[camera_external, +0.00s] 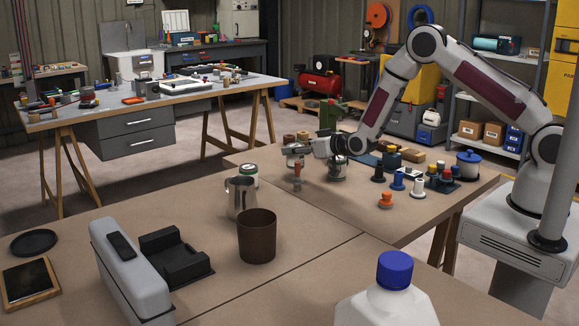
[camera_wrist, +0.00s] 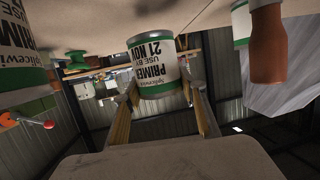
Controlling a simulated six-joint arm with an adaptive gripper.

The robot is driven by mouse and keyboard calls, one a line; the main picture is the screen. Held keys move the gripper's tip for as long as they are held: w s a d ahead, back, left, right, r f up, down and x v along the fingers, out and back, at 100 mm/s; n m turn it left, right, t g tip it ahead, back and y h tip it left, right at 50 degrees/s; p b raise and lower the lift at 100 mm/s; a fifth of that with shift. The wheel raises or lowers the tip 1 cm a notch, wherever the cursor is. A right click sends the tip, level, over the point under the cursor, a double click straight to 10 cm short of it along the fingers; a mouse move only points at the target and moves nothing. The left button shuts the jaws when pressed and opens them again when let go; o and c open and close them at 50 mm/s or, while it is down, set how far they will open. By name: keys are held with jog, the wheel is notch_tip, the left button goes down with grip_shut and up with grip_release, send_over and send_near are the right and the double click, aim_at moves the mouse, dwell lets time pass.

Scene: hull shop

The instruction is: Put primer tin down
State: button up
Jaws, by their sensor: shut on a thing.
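In the wrist view, a white and green primer tin (camera_wrist: 155,65) with dark lettering sits between the two fingers of my gripper (camera_wrist: 160,92), which is shut on it. The view is upside down, with the bench top along the upper edge. In the external view my gripper (camera_external: 300,150) is low over the far bench, with the tin (camera_external: 295,161) at its fingers. I cannot tell whether the tin touches the bench. Another tin (camera_external: 337,170) stands beneath my wrist, and a green and white tin (camera_external: 249,175) stands to the left, behind a metal jug.
An orange-brown peg-like object (camera_external: 297,175) stands close in front of the held tin. The metal jug (camera_external: 240,198) and brown cup (camera_external: 257,238) stand nearer. Several coloured pegs (camera_external: 398,181) and a blue-lidded pot (camera_external: 468,165) are to the right. Bare bench (camera_external: 335,205) lies in front.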

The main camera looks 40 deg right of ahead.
aim_at(296, 157)
jog(key=shift+f, duration=1.6)
jog(key=shift+f, duration=0.1)
jog(key=o, duration=1.4)
jog(key=shift+f, duration=0.1)
jog(key=shift+c, duration=0.2)
jog(key=v, duration=1.2)
jog(key=shift+d, duration=0.1)
jog(key=shift+r, duration=0.25)
